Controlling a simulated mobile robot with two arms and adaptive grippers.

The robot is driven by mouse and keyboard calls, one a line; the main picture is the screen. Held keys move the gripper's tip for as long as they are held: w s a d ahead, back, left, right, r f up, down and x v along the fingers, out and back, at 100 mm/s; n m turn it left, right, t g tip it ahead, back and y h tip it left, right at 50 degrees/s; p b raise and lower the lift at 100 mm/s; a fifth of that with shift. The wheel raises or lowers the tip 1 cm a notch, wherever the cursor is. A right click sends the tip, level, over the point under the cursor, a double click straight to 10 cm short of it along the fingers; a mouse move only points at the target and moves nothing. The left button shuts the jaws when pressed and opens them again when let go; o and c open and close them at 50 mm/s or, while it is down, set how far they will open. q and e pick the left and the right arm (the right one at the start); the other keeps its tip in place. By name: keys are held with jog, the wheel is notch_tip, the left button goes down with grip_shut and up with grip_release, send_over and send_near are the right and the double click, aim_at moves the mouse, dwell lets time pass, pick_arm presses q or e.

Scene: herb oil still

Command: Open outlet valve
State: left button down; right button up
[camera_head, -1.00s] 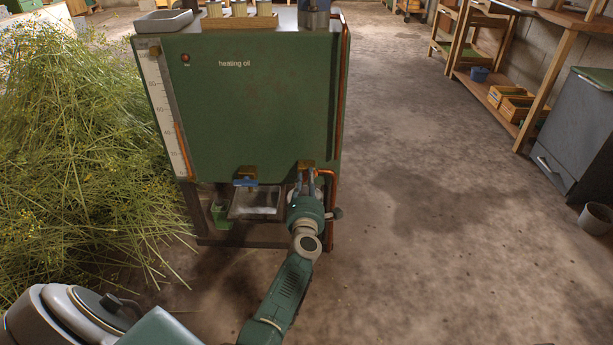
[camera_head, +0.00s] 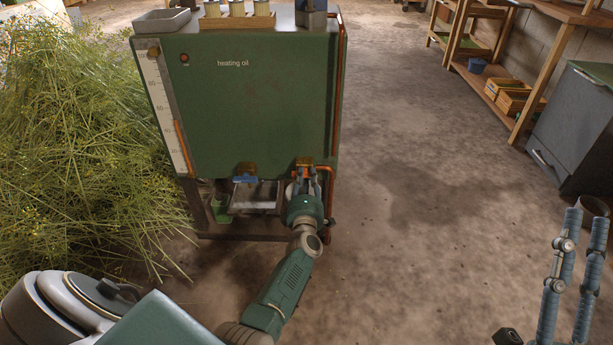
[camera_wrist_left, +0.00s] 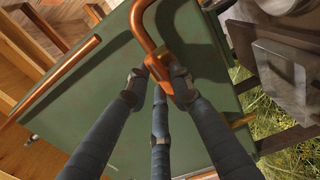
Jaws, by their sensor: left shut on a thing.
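The green heating oil tank (camera_head: 255,105) stands ahead. A brass valve (camera_head: 304,162) sits at its lower right front, beside a copper pipe (camera_head: 331,200). My left gripper (camera_head: 305,178) is shut on this valve. The left wrist view shows the orange-brown valve part (camera_wrist_left: 160,66) between the fingertips, next to the bent copper pipe (camera_wrist_left: 141,22). The fingers hide much of it, so I cannot tell its handle position. A second valve with a blue handle (camera_head: 245,179) is to its left, apart from the gripper. My right gripper (camera_head: 582,215) is open and empty at the lower right.
A metal tray (camera_head: 255,197) and a small green container (camera_head: 220,208) are under the tank front. A pile of cut herbs (camera_head: 80,150) lies left. The floor between is clear.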

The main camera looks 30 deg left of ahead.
pick_arm(q)
jog(key=shift+r, duration=0.1)
dwell(0.3)
jog(key=c, duration=1.6)
grip_release()
jog(key=shift+s+d, duration=0.15)
jog(key=shift+s, duration=0.05)
jog(key=v, duration=0.7)
